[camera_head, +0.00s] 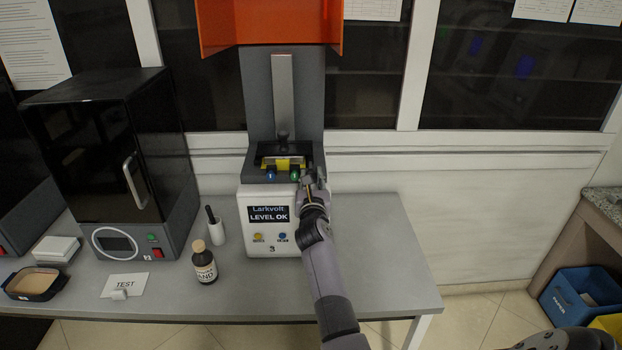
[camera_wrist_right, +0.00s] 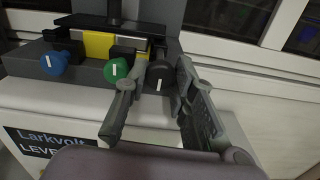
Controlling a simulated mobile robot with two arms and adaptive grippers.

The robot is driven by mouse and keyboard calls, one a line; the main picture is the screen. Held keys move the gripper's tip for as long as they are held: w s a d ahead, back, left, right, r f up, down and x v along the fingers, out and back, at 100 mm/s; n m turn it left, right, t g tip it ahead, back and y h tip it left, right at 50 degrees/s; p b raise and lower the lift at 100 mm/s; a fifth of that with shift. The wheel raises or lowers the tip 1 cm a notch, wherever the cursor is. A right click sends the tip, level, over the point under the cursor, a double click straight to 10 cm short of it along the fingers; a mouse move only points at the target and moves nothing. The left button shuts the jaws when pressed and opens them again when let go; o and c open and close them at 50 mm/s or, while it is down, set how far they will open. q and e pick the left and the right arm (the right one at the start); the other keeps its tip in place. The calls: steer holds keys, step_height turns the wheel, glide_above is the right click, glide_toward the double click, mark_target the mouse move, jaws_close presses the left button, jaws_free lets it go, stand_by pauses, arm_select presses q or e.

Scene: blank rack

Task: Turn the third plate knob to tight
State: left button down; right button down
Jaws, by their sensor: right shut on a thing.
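The Larkvolt machine (camera_head: 268,225) stands on the grey table, with a display reading LEVEL OK. Its ledge carries a row of knobs: a blue knob (camera_wrist_right: 55,63), a green knob (camera_wrist_right: 116,70) and a black knob (camera_wrist_right: 160,77), the third from the left. Each bears a white mark, roughly upright in the wrist view. My right gripper (camera_wrist_right: 162,82) is shut on the black knob, one finger on each side. In the head view the right gripper (camera_head: 312,182) covers the black knob. The left gripper is out of view.
A yellow plate piece (camera_head: 283,163) lies behind the knobs, below an upright grey bar (camera_head: 283,95). An orange hood (camera_head: 270,25) hangs above. A brown bottle (camera_head: 204,264) and a white holder (camera_head: 217,230) stand left of the machine. The table's right part is clear.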

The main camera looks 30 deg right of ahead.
steer(key=shift+f, duration=0.1)
stand_by(0.4)
steer(key=c, duration=1.3)
jaws_free()
steer(key=shift+c, duration=0.2)
steer(key=v, duration=0.8)
